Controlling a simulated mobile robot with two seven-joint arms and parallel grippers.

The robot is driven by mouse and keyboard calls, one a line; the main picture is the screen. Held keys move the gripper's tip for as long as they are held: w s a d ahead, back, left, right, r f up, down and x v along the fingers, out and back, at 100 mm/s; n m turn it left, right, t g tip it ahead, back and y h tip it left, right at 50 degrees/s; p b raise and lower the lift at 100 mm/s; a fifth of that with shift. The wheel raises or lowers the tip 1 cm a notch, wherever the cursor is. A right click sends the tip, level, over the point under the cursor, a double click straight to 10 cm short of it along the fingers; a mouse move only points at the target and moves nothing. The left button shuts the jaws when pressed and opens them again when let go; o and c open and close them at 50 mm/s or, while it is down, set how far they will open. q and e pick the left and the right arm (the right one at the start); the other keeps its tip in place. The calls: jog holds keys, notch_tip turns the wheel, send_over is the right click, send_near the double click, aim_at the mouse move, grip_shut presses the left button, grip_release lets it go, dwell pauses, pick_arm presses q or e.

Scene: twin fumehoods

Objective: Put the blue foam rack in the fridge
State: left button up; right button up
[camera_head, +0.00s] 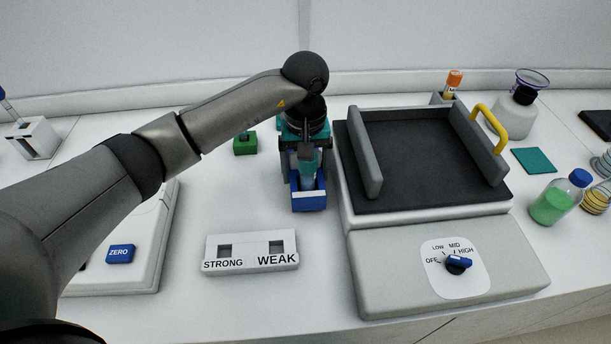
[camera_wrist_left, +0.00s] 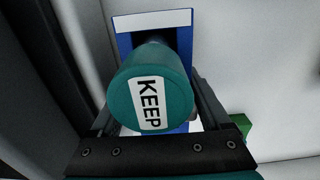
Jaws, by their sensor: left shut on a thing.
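The blue foam rack (camera_head: 309,202) stands near the middle of the bench, with a white strip along its near edge. A teal-capped vial sits in it. In the left wrist view the rack (camera_wrist_left: 124,44) shows behind the round cap (camera_wrist_left: 150,90), which reads KEEP. My left gripper (camera_head: 304,168) comes down from above with its fingers on either side of the rack and is shut on it. In the left wrist view the cap hides much of the rack. I cannot tell whether the rack touches the bench. No fridge is in view. My right gripper is not in view.
A hotplate-like device (camera_head: 450,275) with a dark tray and yellow handle stands close on the right. A white STRONG/WEAK holder (camera_head: 250,252) lies in front. A green block (camera_head: 245,145) is behind left. A balance with a ZERO button (camera_head: 120,254) is at left. A green bottle (camera_head: 553,204) stands far right.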

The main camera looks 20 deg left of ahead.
pick_arm(q)
jog(key=shift+f, duration=0.95)
jog(key=shift+f+b, duration=0.2)
jog(key=shift+b, duration=0.1)
jog(key=o, duration=1.2)
jog(key=shift+c, duration=0.2)
jog(key=shift+r, duration=0.1)
